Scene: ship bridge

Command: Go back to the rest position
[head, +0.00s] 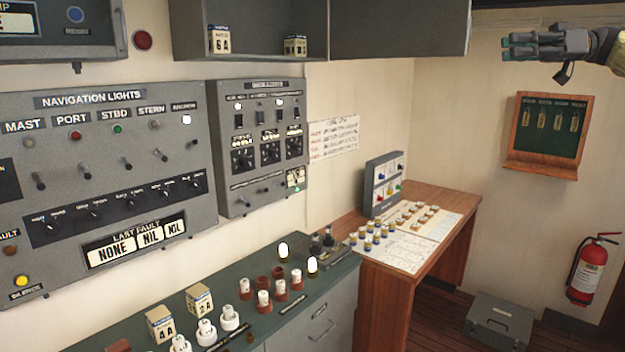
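My gripper (512,46) is at the top right of the head view, held in the air in front of the cream wall. Its fingers point left, and my arm runs off the right edge. No object shows at its fingertips. The fingers are seen small and at an angle, so I cannot tell whether they are open or shut. It is apart from the counter and the desk.
A green-topped counter (345,275) holds fuses, boxes and small parts. A key board (552,130) and fire extinguisher (592,268) hang right; a grey case (498,318) lies on the floor. An overhead cabinet (400,28) juts out.

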